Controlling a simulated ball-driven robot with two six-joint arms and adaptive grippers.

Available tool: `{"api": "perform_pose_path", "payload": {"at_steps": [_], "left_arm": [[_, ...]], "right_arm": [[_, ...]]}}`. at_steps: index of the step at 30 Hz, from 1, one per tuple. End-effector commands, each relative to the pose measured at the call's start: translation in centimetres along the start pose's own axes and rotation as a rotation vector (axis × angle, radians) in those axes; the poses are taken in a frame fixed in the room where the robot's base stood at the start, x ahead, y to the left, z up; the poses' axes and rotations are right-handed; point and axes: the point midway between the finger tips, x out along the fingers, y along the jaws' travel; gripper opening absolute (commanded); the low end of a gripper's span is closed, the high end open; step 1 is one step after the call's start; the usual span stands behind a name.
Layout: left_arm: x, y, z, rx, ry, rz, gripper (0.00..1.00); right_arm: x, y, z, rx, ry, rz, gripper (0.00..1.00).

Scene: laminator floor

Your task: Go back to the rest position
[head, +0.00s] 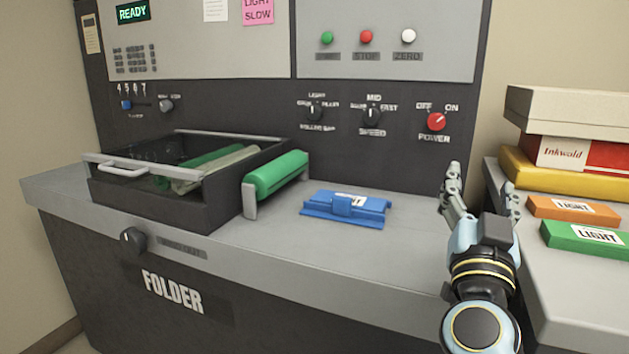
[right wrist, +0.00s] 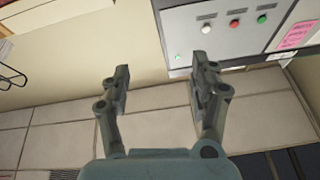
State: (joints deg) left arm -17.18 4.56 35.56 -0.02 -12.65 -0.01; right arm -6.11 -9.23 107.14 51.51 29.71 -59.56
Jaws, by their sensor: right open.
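My right gripper (head: 482,195) is raised in front of the machine's right end, its fingers pointing up and spread apart with nothing between them. My left gripper is not in view.
The grey counter (head: 280,250) holds an open dark drawer tray (head: 215,197), a green roller (head: 275,175) and a blue case (head: 345,207). The panel has a red power knob (head: 436,121). At right stand stacked boxes (head: 565,108), an orange box (head: 545,207) and a green box (head: 570,238).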

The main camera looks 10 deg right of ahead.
Motion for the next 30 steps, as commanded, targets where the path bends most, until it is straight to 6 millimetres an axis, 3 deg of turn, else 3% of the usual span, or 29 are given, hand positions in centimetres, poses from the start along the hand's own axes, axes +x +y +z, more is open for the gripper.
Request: {"api": "perform_pose_path", "payload": {"at_steps": [5, 8, 11, 15, 18, 24, 30], "left_arm": [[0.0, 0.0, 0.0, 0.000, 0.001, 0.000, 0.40], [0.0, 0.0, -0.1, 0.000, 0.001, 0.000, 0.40], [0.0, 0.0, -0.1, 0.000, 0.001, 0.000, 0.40], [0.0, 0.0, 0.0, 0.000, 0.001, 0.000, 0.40], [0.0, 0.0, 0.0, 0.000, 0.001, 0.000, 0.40], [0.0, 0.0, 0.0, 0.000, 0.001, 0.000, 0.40], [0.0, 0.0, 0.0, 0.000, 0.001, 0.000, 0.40]], "right_arm": [[-2.3, -3.7, 0.7, -0.012, -0.110, -0.302, 0.62], [-6.0, -5.8, 2.6, -0.047, -0.286, -0.531, 0.62], [-10.9, -5.9, 5.3, -0.111, -0.531, -0.698, 0.62], [-17.6, -2.6, 8.3, -0.219, -0.888, -0.777, 0.62], [-21.0, 0.4, 9.2, -0.285, -1.086, -0.756, 0.62], [-25.9, 6.3, 9.1, -0.396, -1.378, -0.641, 0.62], [-29.5, 11.8, 7.5, -0.491, -1.596, -0.472, 0.62]]}}
